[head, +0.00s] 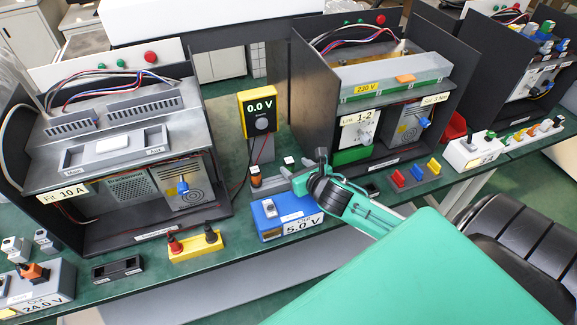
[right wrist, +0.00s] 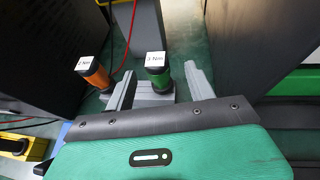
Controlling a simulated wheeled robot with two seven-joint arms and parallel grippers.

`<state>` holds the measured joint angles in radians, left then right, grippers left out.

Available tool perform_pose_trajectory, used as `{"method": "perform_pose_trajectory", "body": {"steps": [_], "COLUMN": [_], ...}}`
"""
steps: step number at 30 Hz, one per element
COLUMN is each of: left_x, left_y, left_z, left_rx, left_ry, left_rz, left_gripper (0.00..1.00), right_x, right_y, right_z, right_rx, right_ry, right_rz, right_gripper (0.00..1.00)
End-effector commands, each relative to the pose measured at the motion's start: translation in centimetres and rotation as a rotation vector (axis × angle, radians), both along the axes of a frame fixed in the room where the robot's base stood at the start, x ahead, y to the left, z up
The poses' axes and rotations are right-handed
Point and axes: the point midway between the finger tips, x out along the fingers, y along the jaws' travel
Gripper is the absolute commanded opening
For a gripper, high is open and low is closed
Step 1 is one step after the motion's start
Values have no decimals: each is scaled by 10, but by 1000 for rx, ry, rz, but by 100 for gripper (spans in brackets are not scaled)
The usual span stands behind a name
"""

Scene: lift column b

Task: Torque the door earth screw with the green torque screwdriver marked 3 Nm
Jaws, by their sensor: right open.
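The green torque screwdriver (right wrist: 157,78) stands upright in a grey holder (right wrist: 150,99) in the right wrist view. Its white cap label appears to read 3 Nm, and the cap also shows in the head view. My right gripper (right wrist: 162,68) is open, with one finger on each side of the green handle; I cannot tell whether they touch it. In the head view the right gripper (head: 289,179) reaches the holder from the right. An orange screwdriver (right wrist: 95,73) stands to its left, outside the fingers. I cannot make out the door earth screw. My left gripper is not in view.
A yellow meter (head: 259,112) reading 0.0 V stands behind the holder. Black-walled cabinets flank it, the left one labelled Fit 10 A (head: 64,194). A blue 5.0 V box (head: 270,222) and a yellow terminal block (head: 194,243) stand in front.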

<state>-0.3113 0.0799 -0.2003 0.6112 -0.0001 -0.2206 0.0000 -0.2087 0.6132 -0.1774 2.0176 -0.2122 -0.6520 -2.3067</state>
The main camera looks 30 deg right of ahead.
Motion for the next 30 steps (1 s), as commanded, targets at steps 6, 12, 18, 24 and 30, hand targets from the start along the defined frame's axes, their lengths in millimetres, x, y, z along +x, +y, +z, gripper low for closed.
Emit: {"method": "perform_pose_trajectory", "body": {"steps": [6,12,18,24,30], "left_x": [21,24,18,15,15], "left_y": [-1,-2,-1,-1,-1], "left_z": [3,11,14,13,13], "left_rx": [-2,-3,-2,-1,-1], "left_ry": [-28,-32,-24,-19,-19], "left_rz": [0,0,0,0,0], "left_gripper": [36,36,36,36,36], "right_x": [12,33,54,59,59], "right_y": [-1,1,0,-1,-1], "right_z": [-5,-11,-21,-24,-24], "right_rx": [1,5,2,0,0], "right_ry": [1,1,1,1,1], "right_rz": [0,-3,-2,1,1], "right_gripper": [55,55,55,55,41]}}
